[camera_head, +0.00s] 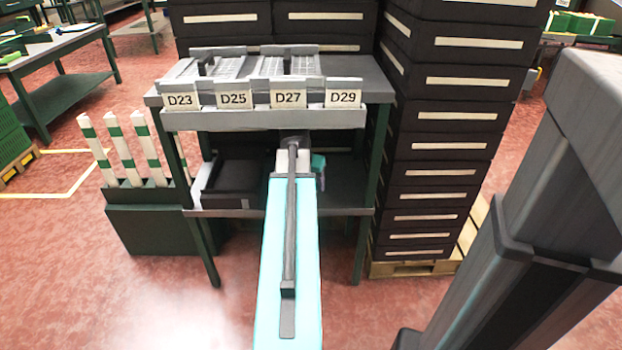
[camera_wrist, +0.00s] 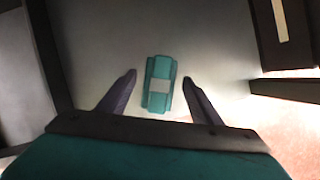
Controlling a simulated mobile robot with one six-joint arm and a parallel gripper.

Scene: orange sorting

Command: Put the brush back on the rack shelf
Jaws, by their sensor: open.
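In the wrist view the brush (camera_wrist: 160,70), a teal block with a pale patch on its middle, lies on a flat grey surface. My gripper (camera_wrist: 159,78) is open, with one dark finger on each side of the brush and a visible gap to both. In the head view my arm reaches into the rack (camera_head: 263,118) between its upper level and its lower shelf (camera_head: 345,192). My arm hides much of that lower shelf. A small teal part shows beside the arm's end there; I cannot tell whether it is the brush or my gripper.
A dark bin (camera_head: 238,180) sits on the lower shelf, left of my arm. Tall stacked dark crates (camera_head: 440,145) stand close on the rack's right. A green box (camera_head: 150,215) with striped posts stands at its left. Label D27 (camera_head: 288,98) is above my arm.

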